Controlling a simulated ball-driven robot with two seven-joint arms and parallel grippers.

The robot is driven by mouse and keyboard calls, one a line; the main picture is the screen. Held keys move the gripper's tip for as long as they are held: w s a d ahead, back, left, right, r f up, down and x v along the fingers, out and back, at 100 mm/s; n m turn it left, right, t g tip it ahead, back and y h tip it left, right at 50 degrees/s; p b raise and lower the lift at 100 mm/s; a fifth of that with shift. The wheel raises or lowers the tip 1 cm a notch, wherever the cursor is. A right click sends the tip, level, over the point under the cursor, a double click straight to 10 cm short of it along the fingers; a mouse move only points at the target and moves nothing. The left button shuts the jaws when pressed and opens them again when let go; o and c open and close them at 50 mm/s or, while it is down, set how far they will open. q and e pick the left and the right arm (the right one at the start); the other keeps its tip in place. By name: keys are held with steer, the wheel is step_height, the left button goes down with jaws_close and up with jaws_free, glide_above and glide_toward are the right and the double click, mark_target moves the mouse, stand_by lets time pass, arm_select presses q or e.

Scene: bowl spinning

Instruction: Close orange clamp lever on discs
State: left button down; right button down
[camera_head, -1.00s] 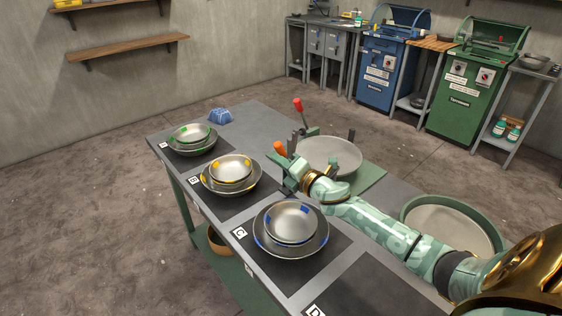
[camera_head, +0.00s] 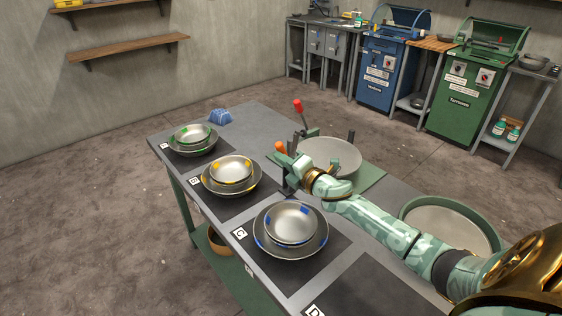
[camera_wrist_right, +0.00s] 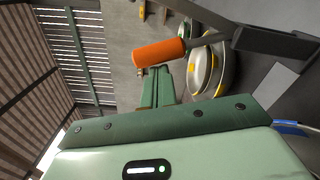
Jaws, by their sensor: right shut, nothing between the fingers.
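The orange clamp lever's grip (camera_head: 280,147) stands at the near left edge of the round grey discs (camera_head: 330,154) on the table. In the right wrist view its orange grip (camera_wrist_right: 158,52) sits on a dark metal arm that runs right. My right gripper (camera_head: 284,163) is shut and empty, close to the orange grip in the head view. In the right wrist view its green fingers (camera_wrist_right: 156,86) lie together just below the grip; whether they touch it I cannot tell. My left gripper is not in view.
A red-tipped lever (camera_head: 297,106) rises behind the discs. Bowls with green (camera_head: 193,136), yellow (camera_head: 232,170) and blue (camera_head: 291,222) marks stand on dark mats along the near edge. A round green-rimmed basin (camera_head: 450,222) lies right of my forearm.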

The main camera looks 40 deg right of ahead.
mark_target(297, 141)
steer(key=shift+w+d+r+m+p, duration=0.1)
steer(key=shift+d+r+m+p, duration=0.65)
steer(key=shift+m, duration=0.25)
steer(key=d+m+p, duration=0.1)
steer(key=d+m, duration=0.2)
steer(key=d+m+p, duration=0.1)
steer(key=d+m, duration=0.2)
steer(key=m, duration=0.1)
steer(key=shift+w+d, duration=0.15)
steer(key=shift+w, duration=0.05)
steer(key=shift+w+d+f+m+b, duration=0.1)
steer(key=shift+d+f+m+b, duration=0.25)
steer(key=shift+d+m, duration=0.45)
steer(key=shift+d+f+m+b, duration=0.2)
steer(key=shift+d+f+m, duration=0.2)
steer(key=shift+d+m, duration=0.35)
steer(key=shift+w+d+f+m+b, duration=0.1)
steer(key=shift+d+f+m+b, duration=0.25)
steer(key=shift+d+m, duration=0.45)
steer(key=shift+s+a+f, duration=0.1)
steer(key=shift+a, duration=0.05)
